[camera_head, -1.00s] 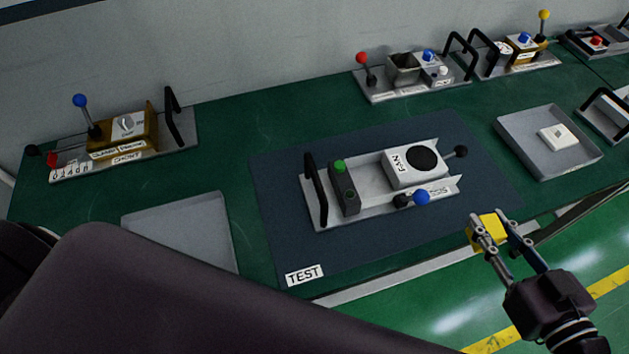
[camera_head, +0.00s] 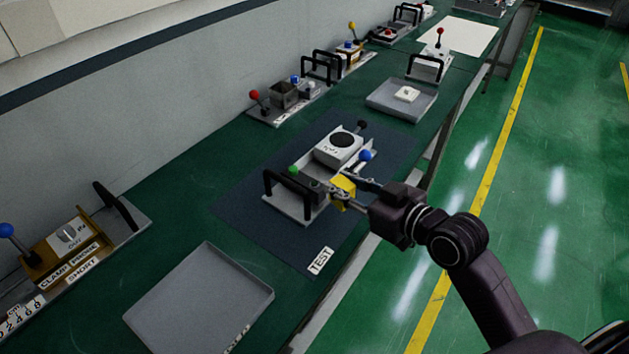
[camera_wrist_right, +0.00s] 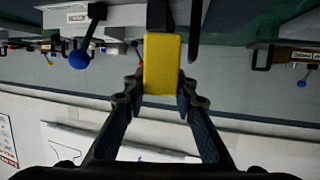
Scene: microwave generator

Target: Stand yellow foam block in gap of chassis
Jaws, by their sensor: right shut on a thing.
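The yellow foam block (camera_head: 343,189) is held between the fingers of my right gripper (camera_head: 350,189), which is shut on it. In the right wrist view the block (camera_wrist_right: 161,64) stands long side up between the two fingertips (camera_wrist_right: 160,88). In the head view it is in front of the near side of the grey chassis (camera_head: 288,209); I cannot tell whether it touches it. The chassis carries a white FAN unit (camera_head: 338,148) at its far end and a dark box with a green button (camera_head: 293,170) near its black handle. The gap between them is partly hidden by my gripper. My left gripper is not in view.
The chassis lies on a dark mat marked TEST (camera_head: 320,261). An empty grey tray (camera_head: 200,300) is at the near left. A blue-knobbed lever (camera_head: 366,156) stands close to my gripper.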

